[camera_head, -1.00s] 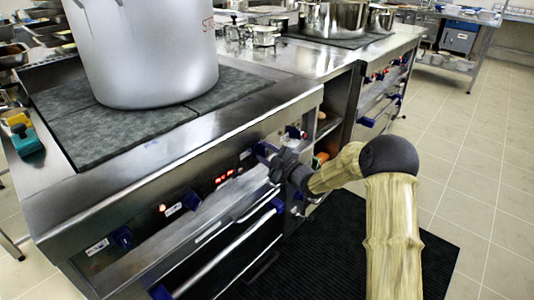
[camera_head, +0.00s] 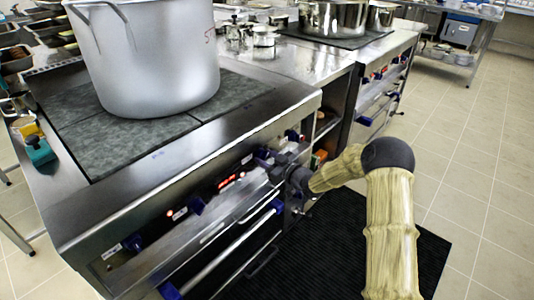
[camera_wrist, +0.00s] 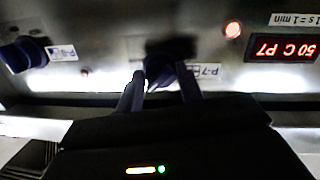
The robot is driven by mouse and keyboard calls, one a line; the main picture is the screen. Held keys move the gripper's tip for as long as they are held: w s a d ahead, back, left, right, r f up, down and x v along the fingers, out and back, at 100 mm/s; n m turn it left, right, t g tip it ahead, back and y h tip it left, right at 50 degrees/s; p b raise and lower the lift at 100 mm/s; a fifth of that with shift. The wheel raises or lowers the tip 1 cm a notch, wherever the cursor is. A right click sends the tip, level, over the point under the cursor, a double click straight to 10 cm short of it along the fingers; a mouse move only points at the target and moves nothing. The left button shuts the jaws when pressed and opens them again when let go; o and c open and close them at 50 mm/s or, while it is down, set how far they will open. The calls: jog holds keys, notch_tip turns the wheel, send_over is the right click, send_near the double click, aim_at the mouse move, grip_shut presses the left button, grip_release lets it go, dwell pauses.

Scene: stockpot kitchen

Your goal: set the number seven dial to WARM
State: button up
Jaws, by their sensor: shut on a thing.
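The number seven dial (camera_wrist: 160,70) is a dark blue knob on the stove's front panel, beside a label (camera_wrist: 207,70) that appears to read P-7 in the wrist view. My gripper (camera_wrist: 161,88) is shut on this dial, one finger on each side. In the head view, my gripper (camera_head: 276,166) reaches the panel near its right end and hides most of the dial. The dial's pointer direction cannot be made out. A red display (camera_wrist: 282,48) appears to read 50 C P7, with a lit red lamp (camera_wrist: 232,29) beside it.
Another blue dial (camera_wrist: 22,55) sits left in the wrist view. A large stockpot (camera_head: 160,60) stands on the dark cooktop (camera_head: 75,145). Tiled floor (camera_head: 480,180) is clear at right.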

jog(key=shift+m+p, duration=0.5)
jog(key=shift+m, duration=0.2)
jog(key=o, duration=1)
jog(key=shift+s+d, duration=0.1)
jog(key=shift+d, duration=0.05)
jog(key=p+v, duration=0.2)
jog(key=v, duration=1.5)
jog(key=shift+d+r, duration=0.15)
